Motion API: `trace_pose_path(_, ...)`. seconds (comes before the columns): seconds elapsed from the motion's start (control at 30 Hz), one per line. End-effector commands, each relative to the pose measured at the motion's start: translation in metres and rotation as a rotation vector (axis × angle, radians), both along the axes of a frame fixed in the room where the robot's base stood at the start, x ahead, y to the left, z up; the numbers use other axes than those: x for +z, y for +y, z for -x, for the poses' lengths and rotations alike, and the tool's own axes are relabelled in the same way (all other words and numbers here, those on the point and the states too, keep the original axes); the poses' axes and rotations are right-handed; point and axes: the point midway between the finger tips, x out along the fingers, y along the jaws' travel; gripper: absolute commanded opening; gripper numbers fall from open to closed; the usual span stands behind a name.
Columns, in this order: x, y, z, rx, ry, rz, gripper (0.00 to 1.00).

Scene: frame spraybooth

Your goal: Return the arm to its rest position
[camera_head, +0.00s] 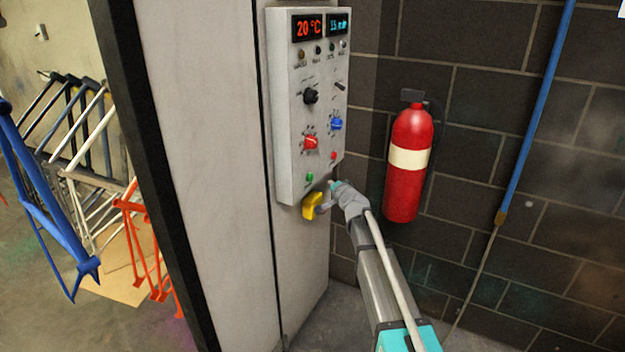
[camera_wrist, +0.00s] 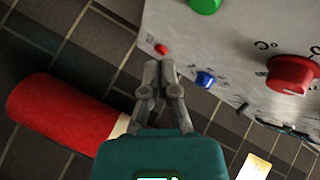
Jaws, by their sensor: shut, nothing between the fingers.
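My arm reaches up from the bottom of the head view. My gripper (camera_head: 334,187) is at its end, just below the lower right corner of the grey control panel (camera_head: 283,110). In the wrist view my gripper (camera_wrist: 160,66) has its fingers together with nothing between them. The panel (camera_wrist: 235,35) fills the upper right there, with a small red button (camera_wrist: 161,49) just beyond the fingertips. I cannot tell whether the fingertips touch the panel.
A yellow handle (camera_head: 312,206) sits below the panel, left of my gripper. A red fire extinguisher (camera_head: 408,185) hangs close on the right; it also shows in the wrist view (camera_wrist: 60,112). A blue pipe (camera_head: 540,105) runs down the brick wall. Bike frames (camera_head: 75,150) hang far left.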

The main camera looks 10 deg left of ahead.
Motion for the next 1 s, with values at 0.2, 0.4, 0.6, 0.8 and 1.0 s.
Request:
trace_pose_path(0.2,0.0,0.0,0.0,0.0,0.0,0.0,0.0)
trace_pose_path(0.4,-0.003,-0.007,0.011,0.019,0.02,0.034,0.0)
trace_pose_path(0.6,-0.015,-0.032,0.05,0.087,0.1,0.166,0.0)
trace_pose_path(0.8,-0.038,-0.075,0.115,0.189,0.247,0.364,0.0)
trace_pose_path(1.0,-0.059,-0.127,0.191,0.284,0.432,0.558,0.0)
